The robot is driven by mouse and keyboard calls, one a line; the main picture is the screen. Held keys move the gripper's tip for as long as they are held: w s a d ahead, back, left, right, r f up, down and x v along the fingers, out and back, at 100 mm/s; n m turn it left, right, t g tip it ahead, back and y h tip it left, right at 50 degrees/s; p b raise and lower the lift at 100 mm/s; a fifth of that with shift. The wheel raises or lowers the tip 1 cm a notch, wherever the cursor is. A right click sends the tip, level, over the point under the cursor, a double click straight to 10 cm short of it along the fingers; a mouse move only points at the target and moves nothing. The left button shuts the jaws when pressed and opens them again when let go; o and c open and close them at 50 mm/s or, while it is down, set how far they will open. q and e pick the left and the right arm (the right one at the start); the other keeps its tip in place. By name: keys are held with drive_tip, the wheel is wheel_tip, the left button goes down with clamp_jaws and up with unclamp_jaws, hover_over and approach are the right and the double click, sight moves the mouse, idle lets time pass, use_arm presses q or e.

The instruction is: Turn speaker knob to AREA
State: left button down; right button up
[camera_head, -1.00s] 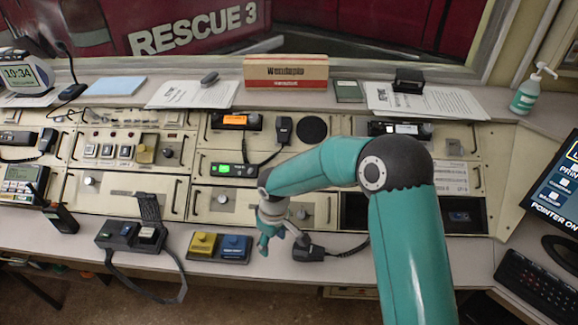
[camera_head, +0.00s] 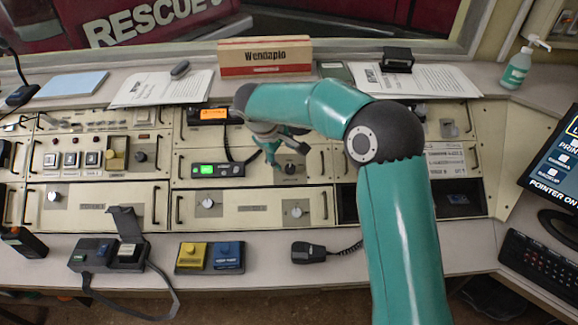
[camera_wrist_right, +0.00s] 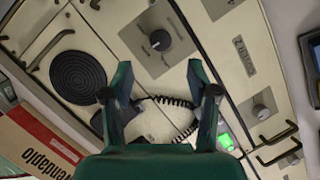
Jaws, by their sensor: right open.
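The speaker knob (camera_wrist_right: 160,40) is dark and round, on a grey square plate beside the round black speaker grille (camera_wrist_right: 78,82) in the right wrist view. In the head view the knob (camera_head: 291,170) shows just below my right gripper; the arm hides the grille there. My right gripper (camera_head: 285,150) is open and empty. In the wrist view its two fingers (camera_wrist_right: 161,85) are spread wide, with the knob beyond the tips and apart from them. The marks around the knob are too small to read. My left gripper is not in view.
A coiled cord (camera_wrist_right: 168,102) shows between my fingers, beside a green-lit radio unit (camera_head: 217,170). Metal handles stick out from the panels. A handheld microphone (camera_head: 308,252) lies on the front ledge.

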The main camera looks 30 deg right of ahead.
sight(290, 169)
drive_tip(key=p+x, duration=0.1)
drive_tip(key=x, duration=0.7)
drive_tip(key=shift+d+f, duration=0.15)
drive_tip(key=shift+f, duration=0.25)
clamp_jaws()
